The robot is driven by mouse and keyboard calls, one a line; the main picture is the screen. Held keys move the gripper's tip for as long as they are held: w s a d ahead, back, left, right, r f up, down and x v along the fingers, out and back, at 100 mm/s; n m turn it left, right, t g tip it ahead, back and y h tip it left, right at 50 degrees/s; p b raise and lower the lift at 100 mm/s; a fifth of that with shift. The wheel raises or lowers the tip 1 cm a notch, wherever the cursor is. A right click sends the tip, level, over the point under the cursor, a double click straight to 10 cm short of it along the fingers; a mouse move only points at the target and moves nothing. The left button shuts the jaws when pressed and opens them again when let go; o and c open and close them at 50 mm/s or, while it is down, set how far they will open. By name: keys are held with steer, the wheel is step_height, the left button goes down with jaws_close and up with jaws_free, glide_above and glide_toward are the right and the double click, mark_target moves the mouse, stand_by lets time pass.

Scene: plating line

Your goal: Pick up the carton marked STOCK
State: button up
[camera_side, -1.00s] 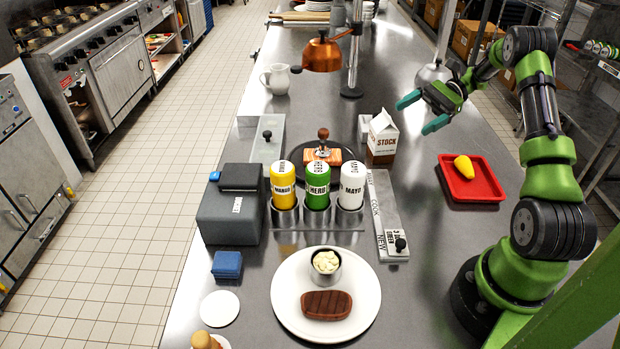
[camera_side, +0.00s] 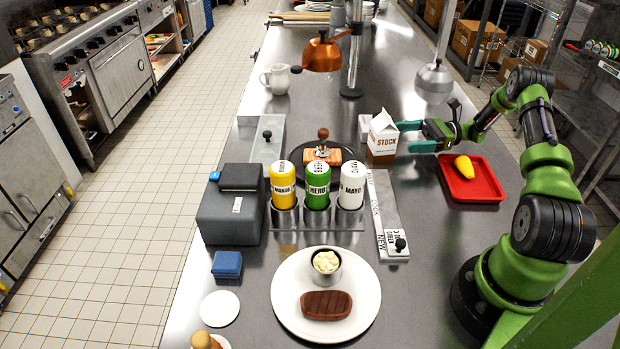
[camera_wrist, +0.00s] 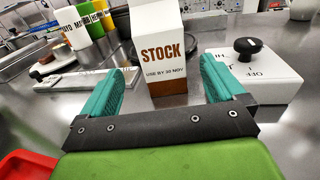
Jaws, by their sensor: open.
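The carton marked STOCK (camera_side: 383,138) stands upright on the steel counter, white above and brown below, with a gabled top. It also shows in the wrist view (camera_wrist: 160,50), straight ahead between the fingers. My gripper (camera_side: 409,136) is low over the counter at the carton's right side in the side view. Its two teal fingers (camera_wrist: 168,82) are spread apart and point at the carton. The carton appears just beyond or at the fingertips; I cannot tell whether they touch it. Nothing is held.
A red tray (camera_side: 447,176) with a yellow item lies just right of the gripper. A sauce rack (camera_side: 285,216) with three bottles and a long labelled lid (camera_side: 386,212) stand nearer the camera. A white box with a black knob (camera_wrist: 255,75) stands right of the carton in the wrist view.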

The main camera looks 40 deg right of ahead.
mark_target(372, 138)
steer(key=x, duration=0.8)
steer(key=shift+w+f, duration=0.1)
steer(key=shift+w, duration=0.1)
steer(key=c, duration=1.4)
steer(key=shift+c, duration=0.4)
